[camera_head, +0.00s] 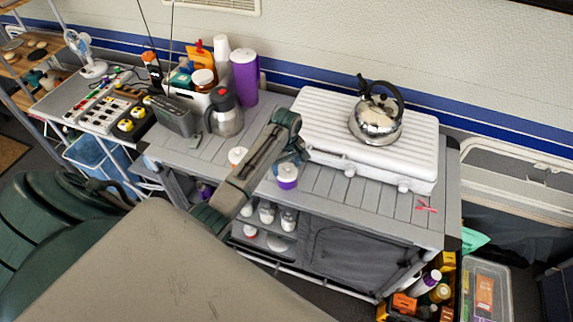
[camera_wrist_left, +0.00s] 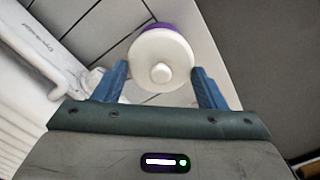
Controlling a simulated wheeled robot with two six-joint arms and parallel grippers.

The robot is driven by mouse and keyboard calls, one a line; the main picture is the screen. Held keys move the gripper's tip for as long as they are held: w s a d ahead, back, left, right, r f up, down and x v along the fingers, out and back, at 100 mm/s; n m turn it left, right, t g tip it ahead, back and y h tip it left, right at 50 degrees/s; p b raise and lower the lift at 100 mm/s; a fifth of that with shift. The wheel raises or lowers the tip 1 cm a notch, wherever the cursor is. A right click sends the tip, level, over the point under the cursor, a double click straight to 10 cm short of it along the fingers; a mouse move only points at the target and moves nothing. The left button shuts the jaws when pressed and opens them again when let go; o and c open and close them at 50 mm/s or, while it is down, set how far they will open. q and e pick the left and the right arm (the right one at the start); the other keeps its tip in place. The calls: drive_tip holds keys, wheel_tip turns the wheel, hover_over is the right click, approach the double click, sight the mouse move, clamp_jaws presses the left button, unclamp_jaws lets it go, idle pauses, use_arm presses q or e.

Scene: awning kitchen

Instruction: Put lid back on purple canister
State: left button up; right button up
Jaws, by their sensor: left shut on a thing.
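My left gripper (camera_head: 291,155) reaches over the counter from the left and is shut on a white round lid with a small knob. The lid (camera_wrist_left: 160,62) lies between the blue fingertips in the left wrist view. The purple canister (camera_head: 287,184) stands on the counter's front part below the gripper, with the white lid at its top. A purple edge (camera_wrist_left: 151,29) shows behind the lid in the wrist view. I cannot tell whether the lid is fully seated or slightly above the rim. My right gripper is not in view.
A white stove case (camera_head: 320,134) with a kettle (camera_head: 376,122) stands to the right. A steel jug (camera_head: 225,115) and a tall purple cylinder (camera_head: 244,78) stand behind left. A white-topped item (camera_head: 237,155) is partly behind my arm. Counter slats (camera_head: 350,205) right of the canister are clear.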

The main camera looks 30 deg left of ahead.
use_arm(q)
drive_tip(key=o, duration=1.2)
drive_tip(key=shift+o, duration=0.2)
drive_tip(key=shift+r, duration=3.5)
clamp_jaws()
